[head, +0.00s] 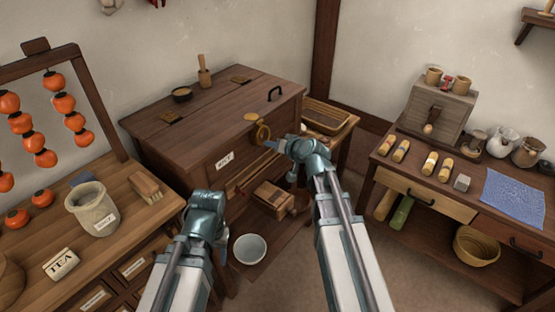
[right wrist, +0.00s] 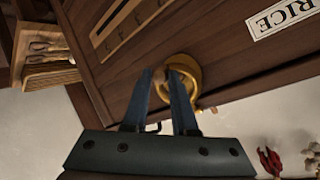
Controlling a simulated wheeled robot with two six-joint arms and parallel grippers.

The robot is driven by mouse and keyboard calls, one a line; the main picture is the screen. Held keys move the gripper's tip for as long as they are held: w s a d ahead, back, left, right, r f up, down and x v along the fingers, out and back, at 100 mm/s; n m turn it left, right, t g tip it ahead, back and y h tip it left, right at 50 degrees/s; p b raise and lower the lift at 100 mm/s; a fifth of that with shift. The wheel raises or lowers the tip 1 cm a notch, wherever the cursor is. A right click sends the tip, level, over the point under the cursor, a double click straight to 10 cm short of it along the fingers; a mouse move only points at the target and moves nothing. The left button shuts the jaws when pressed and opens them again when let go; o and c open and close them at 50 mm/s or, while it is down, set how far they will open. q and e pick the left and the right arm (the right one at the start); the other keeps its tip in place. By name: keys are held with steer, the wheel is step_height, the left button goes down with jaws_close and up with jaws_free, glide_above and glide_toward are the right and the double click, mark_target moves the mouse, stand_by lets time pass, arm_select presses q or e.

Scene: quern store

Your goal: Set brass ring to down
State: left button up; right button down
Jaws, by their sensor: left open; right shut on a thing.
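A RICE label (head: 224,159) is on the chest front. A wooden box (head: 274,198) and a white bowl (head: 250,249) are below. A counter with a pot (head: 91,206) stands left; a bench with a blue cloth (head: 513,197) stands right. Open floor lies between.

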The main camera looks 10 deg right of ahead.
arm_select(q)
step_height(320, 180, down, 7)
steer(key=b, duration=0.5)
arm_select(e)
steer(key=shift+w+a+f+m+t+y, duration=0.15)
steer(key=shift+w+a+f+t+y, duration=0.25)
steer(key=shift+t, duration=0.2)
steer(key=shift+w+a+f+m+t+y, duration=0.15)
steer(key=shift+w+f+t+y, duration=0.15)
steer(key=shift+f+t, duration=0.25)
arm_select(q)
steer(key=shift+b, duration=0.3)
arm_select(e)
steer(key=shift+r, duration=0.15)
steer(key=c, duration=1)
jaws_free()
steer(key=shift+s, duration=0.1)
